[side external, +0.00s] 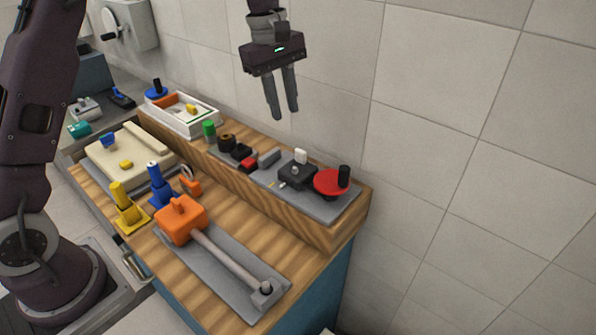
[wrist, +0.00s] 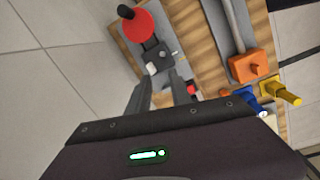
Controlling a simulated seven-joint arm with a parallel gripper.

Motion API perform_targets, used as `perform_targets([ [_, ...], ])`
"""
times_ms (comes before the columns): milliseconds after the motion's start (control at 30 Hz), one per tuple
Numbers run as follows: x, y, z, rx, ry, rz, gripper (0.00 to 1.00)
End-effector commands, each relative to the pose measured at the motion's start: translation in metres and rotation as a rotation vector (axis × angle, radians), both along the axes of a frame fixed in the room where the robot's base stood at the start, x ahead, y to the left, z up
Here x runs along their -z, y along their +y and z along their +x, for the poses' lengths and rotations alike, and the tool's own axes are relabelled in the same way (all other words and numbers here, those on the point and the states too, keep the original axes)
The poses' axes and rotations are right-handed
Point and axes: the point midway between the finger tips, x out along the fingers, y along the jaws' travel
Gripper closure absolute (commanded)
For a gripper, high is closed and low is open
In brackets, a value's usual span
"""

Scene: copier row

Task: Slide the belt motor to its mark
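The belt motor looks to be the dark block (side external: 297,176) with a small grey stub on top, on a grey plate (side external: 318,207) at the right end of the raised wooden shelf. A red disc (side external: 331,182) with a black knob sits beside it on the same plate. Small yellow and white marks lie on the plate left of the block. In the wrist view the block (wrist: 157,62) shows just beyond the fingertips, with the red disc (wrist: 138,26) further off. My gripper (side external: 282,114) hangs above the shelf, apart from everything, fingers spread and empty. It also shows in the wrist view (wrist: 162,78).
A white block (side external: 300,156) stands behind the motor. An orange block (side external: 181,222) with a grey rod lies on the lower bench. The tiled wall is close behind.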

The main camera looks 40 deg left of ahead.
Motion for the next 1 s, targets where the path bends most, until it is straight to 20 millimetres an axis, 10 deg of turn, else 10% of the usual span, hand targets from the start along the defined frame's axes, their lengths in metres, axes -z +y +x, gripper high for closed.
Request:
perform_targets([
  [200, 0.072, 0.005, 0.046, -0.252, 0.117, -0.038, 0.75],
  [1000, 0.144, -0.006, 0.048, -0.27, 0.122, -0.04, 0.75],
])
